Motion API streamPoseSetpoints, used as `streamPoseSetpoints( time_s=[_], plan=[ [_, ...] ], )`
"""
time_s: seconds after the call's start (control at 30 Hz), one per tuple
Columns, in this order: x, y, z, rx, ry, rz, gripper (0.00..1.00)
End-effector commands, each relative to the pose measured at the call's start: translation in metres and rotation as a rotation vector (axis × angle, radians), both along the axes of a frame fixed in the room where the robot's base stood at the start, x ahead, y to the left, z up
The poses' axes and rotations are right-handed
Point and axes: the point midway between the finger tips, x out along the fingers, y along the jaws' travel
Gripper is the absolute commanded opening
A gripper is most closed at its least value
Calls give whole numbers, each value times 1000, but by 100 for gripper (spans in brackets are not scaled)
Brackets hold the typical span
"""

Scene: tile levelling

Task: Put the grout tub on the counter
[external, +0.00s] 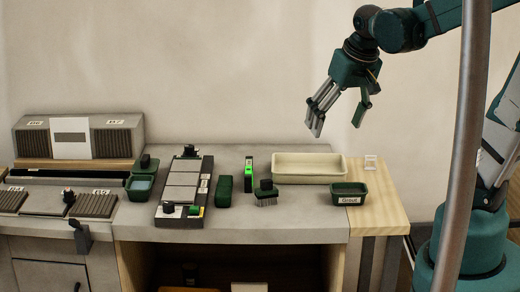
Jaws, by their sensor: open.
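The grout tub (349,194) is a small dark green open tub with a white "Grout" label on its front. It sits upright near the right end of the worktop, around where the grey counter (290,228) meets a light wooden section (385,212). I cannot tell exactly how its base lies across that seam. My gripper (340,128) is open and empty, pointing down in the air above the right part of the counter, well above the tub and apart from it.
A cream tray (308,168) lies just left of the tub. A brush (266,193), a green-lit level (249,173), a green block (224,188) and a tile board (181,192) stand further left. A grey post (468,150) crosses the right foreground. The counter's front middle is clear.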

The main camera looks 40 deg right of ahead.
Motion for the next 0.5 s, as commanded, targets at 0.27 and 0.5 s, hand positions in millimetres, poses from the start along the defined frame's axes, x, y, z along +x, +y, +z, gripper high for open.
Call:
streamPoseSetpoints(
  time_s=[0.27,0.5],
  plan=[
    [-19,27,20,-36,-87,110,74],
    [-34,47,34,-67,-163,202,74]
  ],
)
